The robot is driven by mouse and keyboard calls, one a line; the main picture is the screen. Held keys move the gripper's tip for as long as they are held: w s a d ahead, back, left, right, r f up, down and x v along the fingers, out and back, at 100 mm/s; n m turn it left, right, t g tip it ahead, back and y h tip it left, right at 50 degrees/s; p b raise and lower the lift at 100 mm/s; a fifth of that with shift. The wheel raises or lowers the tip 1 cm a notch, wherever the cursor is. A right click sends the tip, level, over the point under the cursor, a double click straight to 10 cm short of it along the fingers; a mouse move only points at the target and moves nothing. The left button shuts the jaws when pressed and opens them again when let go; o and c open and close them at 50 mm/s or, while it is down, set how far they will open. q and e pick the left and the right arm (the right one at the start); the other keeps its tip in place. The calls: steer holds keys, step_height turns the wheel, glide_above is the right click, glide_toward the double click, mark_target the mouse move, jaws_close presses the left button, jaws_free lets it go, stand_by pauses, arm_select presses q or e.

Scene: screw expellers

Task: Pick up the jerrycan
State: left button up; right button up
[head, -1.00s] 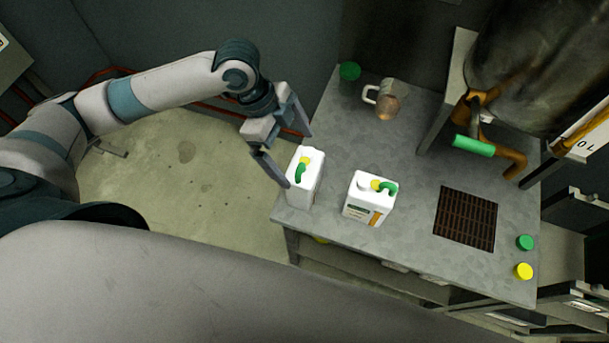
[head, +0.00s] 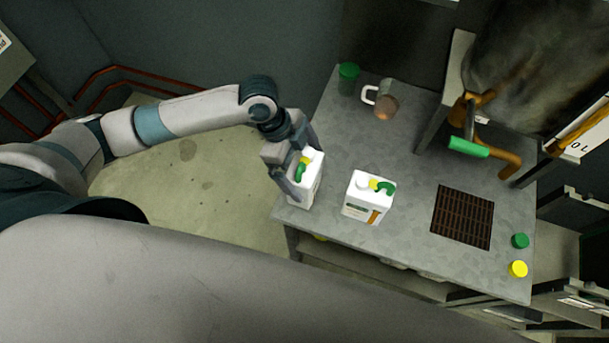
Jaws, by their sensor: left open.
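Two white jerrycans with green and yellow tops stand upright on the grey metal table (head: 340,140). The left jerrycan (head: 307,190) is at the table's left edge. The right jerrycan (head: 362,203) stands a little to its right, with a green and orange label facing the front. My left gripper (head: 300,172) is open at the left jerrycan, its fingers around the upper part and covering some of it. I cannot tell whether the fingers touch it. My right gripper is not in view.
A clear jug (head: 385,102) and a green-lidded container (head: 348,78) stand at the back left. A dark grate (head: 462,217) is set in the table's right part. Green (head: 520,241) and yellow (head: 518,269) caps lie at the right edge. A large metal tank (head: 530,60) with a green-handled tap (head: 468,147) overhangs the back right.

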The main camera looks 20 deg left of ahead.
mark_target(317, 186)
arm_select(q)
steer(key=p+x, duration=0.1)
steer(key=x, duration=0.2)
steer(key=shift+d+f, duration=0.1)
steer(key=shift+f, duration=0.3)
steer(key=shift+w, duration=0.1)
steer(key=c, duration=1.6)
steer(key=shift+r, duration=0.15)
step_height(317, 186, up, 8)
steer(key=shift+r+b, duration=0.1)
steer(key=shift+b, duration=0.9)
steer(key=shift+r, duration=0.8)
